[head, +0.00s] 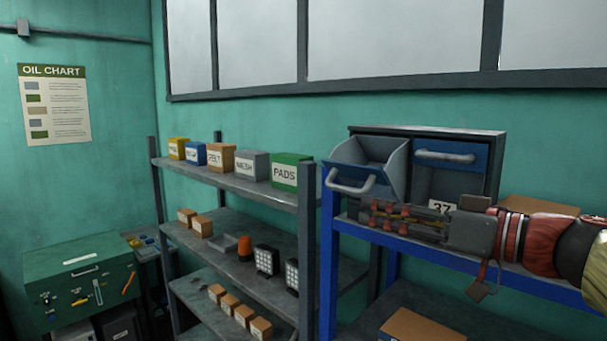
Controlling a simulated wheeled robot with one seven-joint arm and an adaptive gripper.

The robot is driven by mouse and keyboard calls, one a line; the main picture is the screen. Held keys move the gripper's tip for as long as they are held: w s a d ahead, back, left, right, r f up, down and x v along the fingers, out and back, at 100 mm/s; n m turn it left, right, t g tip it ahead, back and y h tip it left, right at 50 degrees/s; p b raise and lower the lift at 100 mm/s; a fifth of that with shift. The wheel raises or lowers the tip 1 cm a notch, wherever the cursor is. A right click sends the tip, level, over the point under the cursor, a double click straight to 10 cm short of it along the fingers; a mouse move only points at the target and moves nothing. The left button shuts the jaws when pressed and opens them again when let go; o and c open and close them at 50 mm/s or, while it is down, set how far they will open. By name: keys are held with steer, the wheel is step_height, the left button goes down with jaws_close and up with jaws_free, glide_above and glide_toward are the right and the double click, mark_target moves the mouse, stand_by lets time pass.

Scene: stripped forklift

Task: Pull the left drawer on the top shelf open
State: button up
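A dark two-drawer cabinet (425,131) stands on top of the blue shelf unit. Its left drawer (381,158) sticks out of the cabinet, with its grey, empty-looking inside showing. The left drawer's pale bar handle (350,184) is on its blue front, facing lower left. The right drawer (468,157) is shut, its blue front flush with the cabinet. My gripper (374,213) reaches in from the right, in front of the shelf edge, with its tips a little below and right of the left handle. It appears apart from the handle. Its finger gap is unclear from this angle.
The blue shelf's front beam (520,278) runs just below my arm. A grey shelf (240,183) with labelled boxes stands to the left. A number tag (441,207) shows behind my gripper. A green cabinet (82,275) stands at far left.

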mark_target(330, 185)
steer(key=shift+w+a+r+y, duration=0.15)
steer(key=shift+w+r, duration=0.15)
steer(key=shift+r, duration=0.3)
steer(key=shift+w+d+r+y, duration=0.15)
steer(key=shift+w+r, duration=0.1)
steer(key=shift+r, duration=0.35)
steer(key=p+x, duration=0.3)
steer(key=x, duration=0.8)
steer(key=shift+w+a+f, duration=0.1)
steer(key=shift+w+a, duration=0.1)
steer(key=shift+a, duration=0.15)
steer(key=shift+c, duration=0.6)
steer(key=c, duration=0.5)
jaws_close()
steer(key=shift+n, duration=0.3)
